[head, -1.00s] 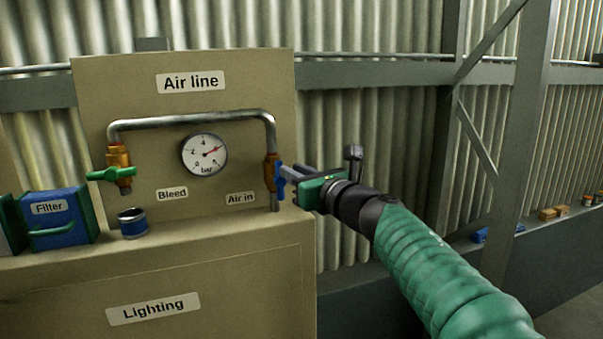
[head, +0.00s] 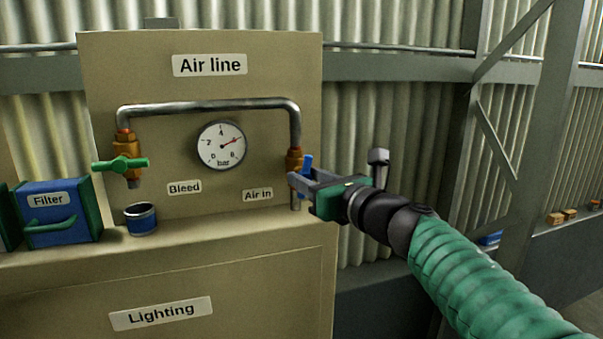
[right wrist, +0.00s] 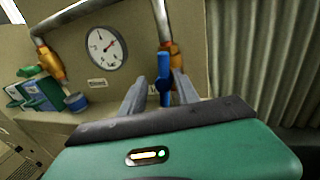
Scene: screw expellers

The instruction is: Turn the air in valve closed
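The air in valve is a brass body (head: 294,160) on the right leg of the metal pipe, above the "Air in" label (head: 258,194). Its blue handle (head: 306,163) stands roughly upright, and it also shows in the right wrist view (right wrist: 164,76). My right gripper (head: 298,178) is at the valve from the right, its fingers partly covering the handle's lower part. In the right wrist view its fingers (right wrist: 160,80) are apart, with the handle between them, closer to the right finger. A gap shows on the left side; contact on the right is unclear. My left gripper is not in view.
The pressure gauge (head: 221,146) has its red needle pointing up and right. The bleed valve's green handle (head: 120,164) lies level on the left. A blue-banded cup (head: 141,218) and a blue filter box (head: 56,213) stand on the ledge.

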